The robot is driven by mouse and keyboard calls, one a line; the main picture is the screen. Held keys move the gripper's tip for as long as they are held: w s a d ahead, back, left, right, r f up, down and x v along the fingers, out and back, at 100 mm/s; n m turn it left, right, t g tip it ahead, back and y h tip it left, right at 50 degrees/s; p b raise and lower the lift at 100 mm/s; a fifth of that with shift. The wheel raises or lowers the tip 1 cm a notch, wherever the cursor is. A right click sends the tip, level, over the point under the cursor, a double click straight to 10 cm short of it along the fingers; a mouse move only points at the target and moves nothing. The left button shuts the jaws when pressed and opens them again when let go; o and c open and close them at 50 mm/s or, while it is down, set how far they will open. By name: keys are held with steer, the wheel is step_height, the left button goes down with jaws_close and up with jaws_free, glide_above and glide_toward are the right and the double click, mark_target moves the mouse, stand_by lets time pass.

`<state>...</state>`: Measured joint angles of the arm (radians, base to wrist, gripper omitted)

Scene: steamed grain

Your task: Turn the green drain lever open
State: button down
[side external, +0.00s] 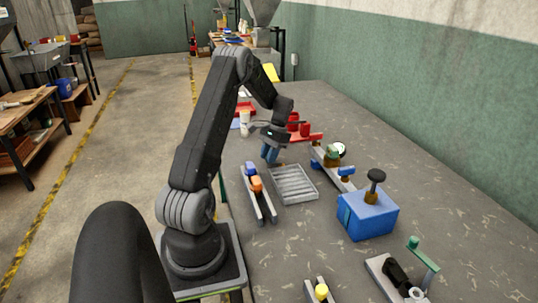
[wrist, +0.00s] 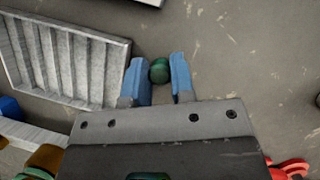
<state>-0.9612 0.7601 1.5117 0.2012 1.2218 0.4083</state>
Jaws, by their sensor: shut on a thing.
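In the side external view a green lever (side external: 426,259) with a green knob at its end stands on a bracket with a black body (side external: 395,275), at the lower right. My gripper (side external: 270,153) is far from it, to the upper left, pointing down beside the grey slotted tray (side external: 293,184). In the wrist view its two blue fingers (wrist: 160,80) are shut on a small round green piece (wrist: 159,70). In the side view the fingers hide this piece. I cannot tell what it belongs to.
A blue box with a black knob (side external: 368,215) stands between the tray and the green lever. A rail with orange and blue parts (side external: 258,193) lies left of the tray. Red parts (side external: 300,127) and another blue-ended rail (side external: 335,170) are behind. Bare table lies at the right.

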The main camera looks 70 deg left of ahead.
steer(key=shift+d+f, duration=0.15)
steer(key=shift+f, duration=0.05)
steer(key=c, duration=1)
jaws_free()
steer(key=shift+o, duration=0.2)
steer(key=shift+r, duration=0.1)
steer(key=shift+w+r, duration=0.1)
steer(key=v, duration=1.3)
steer(key=shift+r, duration=0.3)
steer(key=shift+w, duration=0.15)
